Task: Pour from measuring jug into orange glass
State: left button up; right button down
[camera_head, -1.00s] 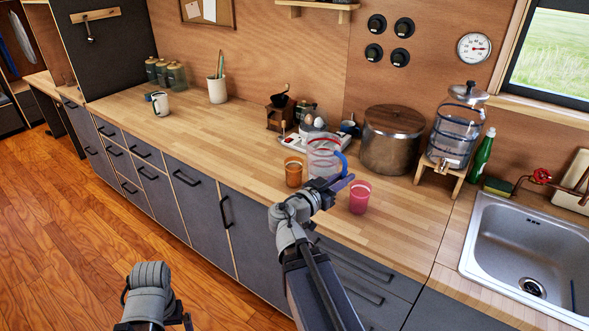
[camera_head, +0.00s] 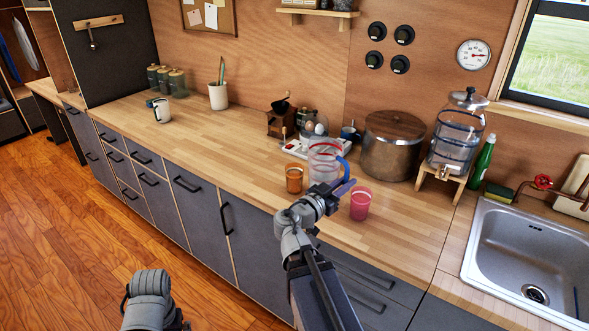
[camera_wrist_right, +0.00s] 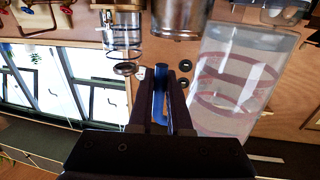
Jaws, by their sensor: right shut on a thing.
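The measuring jug (camera_head: 323,165) is clear with red markings and a blue handle (camera_head: 344,168). It looks upright over the counter, just behind the orange glass; I cannot tell whether its base touches the counter. My right gripper (camera_head: 340,186) is shut on the blue handle, which also shows between the fingers in the right wrist view (camera_wrist_right: 160,95). The jug body (camera_wrist_right: 235,85) fills the right of that view. The orange glass (camera_head: 293,180) stands upright on the counter, left of the jug. My left arm shows at the bottom left, but its fingers are out of sight.
A pink glass (camera_head: 360,203) stands close to the right gripper, on its right. A large pot (camera_head: 391,147) and a water dispenser (camera_head: 455,140) stand behind.

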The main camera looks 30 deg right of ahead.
aim_at(340, 148)
jog(key=shift+w+d+n+t+y, duration=0.4)
jog(key=shift+w+d+n+t, duration=0.25)
jog(key=shift+w+d+t, duration=0.4)
jog(key=shift+w+d+n+t+y, duration=0.4)
jog(key=shift+w+d+n+t, duration=0.35)
jog(key=shift+d, duration=0.5)
jog(key=w+r+n+p, duration=0.1)
jog(key=r+p, duration=0.1)
jog(key=w+r+n+p, duration=0.1)
jog(key=r+n+p, duration=0.1)
jog(key=p, duration=0.1)
jog(key=w+a+r+n+p, duration=0.1)
jog(key=r+n+p, duration=0.1)
jog(key=p, duration=0.1)
jog(key=shift+w+y, duration=0.3)
jog(key=shift+w+a+f+n+g, duration=0.1)
jog(key=shift+w+n+g, duration=0.2)
jog(key=shift+w+n, duration=0.1)
jog(key=shift+w+a+n+p, duration=0.2)
jog(key=shift+w+n+p, duration=0.15)
jog(key=shift+w+n, duration=0.2)
jog(key=shift+w+a+r+n+g+p, duration=0.25)
jog(key=shift+w+r+n+p, duration=0.15)
jog(key=shift+w+n+p, duration=0.25)
jog(key=shift+w+a+r+n+g+p, duration=0.1)
jog(key=shift+w+r+n+g+p, duration=0.2)
jog(key=shift+w+r+n+p, duration=0.35)
jog(key=shift+w+a+r+n+g+p, duration=0.25)
jog(key=shift+w+n+p, duration=0.2)
jog(key=shift+n, duration=0.4)
